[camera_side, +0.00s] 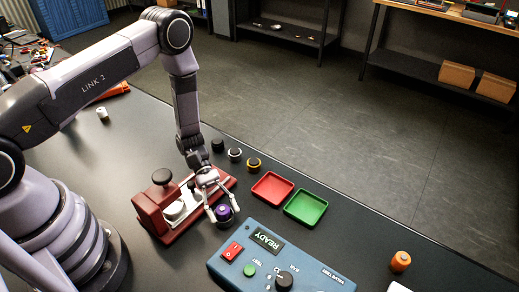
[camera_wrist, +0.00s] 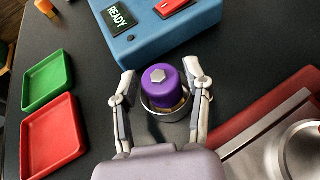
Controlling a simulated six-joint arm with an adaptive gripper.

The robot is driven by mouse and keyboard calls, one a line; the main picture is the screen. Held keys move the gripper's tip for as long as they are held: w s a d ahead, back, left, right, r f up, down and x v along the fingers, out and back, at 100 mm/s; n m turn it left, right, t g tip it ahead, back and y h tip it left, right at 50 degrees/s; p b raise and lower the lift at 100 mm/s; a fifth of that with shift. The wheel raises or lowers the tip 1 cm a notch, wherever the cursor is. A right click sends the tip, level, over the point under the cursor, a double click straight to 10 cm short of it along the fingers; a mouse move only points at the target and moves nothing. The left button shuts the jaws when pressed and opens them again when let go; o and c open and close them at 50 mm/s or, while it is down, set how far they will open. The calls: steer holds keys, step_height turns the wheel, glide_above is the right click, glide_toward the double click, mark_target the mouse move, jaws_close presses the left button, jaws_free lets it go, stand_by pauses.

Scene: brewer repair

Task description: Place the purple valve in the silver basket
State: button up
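The purple valve (camera_wrist: 162,88) has a round purple cap with a silver hexagonal top. It stands upright, with the rim of a silver cup (camera_wrist: 158,115), likely the silver basket, around its lower part. I cannot tell how deep it sits. The valve also shows in the side view (camera_side: 223,210), just right of the red-brown block. My gripper (camera_wrist: 164,80) is open, pointing down, with one finger on each side of the valve and cup. Narrow gaps show beside the purple cap, so I see no grip. In the side view my gripper (camera_side: 217,207) is low over the table.
The red-brown brewer block (camera_side: 160,222) is close on the left. A red tray (camera_side: 272,188) and a green tray (camera_side: 305,207) lie to the right. The blue tester box (camera_side: 275,262) reads READY, in front. Several small round parts (camera_side: 235,154) stand behind; an orange cylinder (camera_side: 400,261) stands far right.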

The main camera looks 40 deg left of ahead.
steer(key=shift+o, duration=0.4)
steer(key=shift+r, duration=0.25)
steer(key=v, duration=1.1)
steer(key=shift+w+a, duration=0.15)
steer(key=shift+a, duration=0.15)
steer(key=s+a+r+m+t+y, duration=0.15)
steer(key=r+m+y, duration=0.25)
steer(key=r, duration=0.7)
steer(key=s+a+r+m+t+y, duration=0.1)
steer(key=s+r+m+y, duration=0.2)
steer(key=r, duration=0.8)
steer(key=s+a+r+m+t+y, duration=0.1)
steer(key=s+r+m+t+y, duration=0.1)
steer(key=s+r, duration=0.4)
steer(key=s+a+r+m+t+y, duration=0.2)
steer(key=s+r+m+t+y, duration=0.1)
steer(key=s+r+t, duration=0.3)
steer(key=shift+s+a+m, duration=0.25)
steer(key=shift+s+m, duration=0.45)
steer(key=shift+m, duration=0.1)
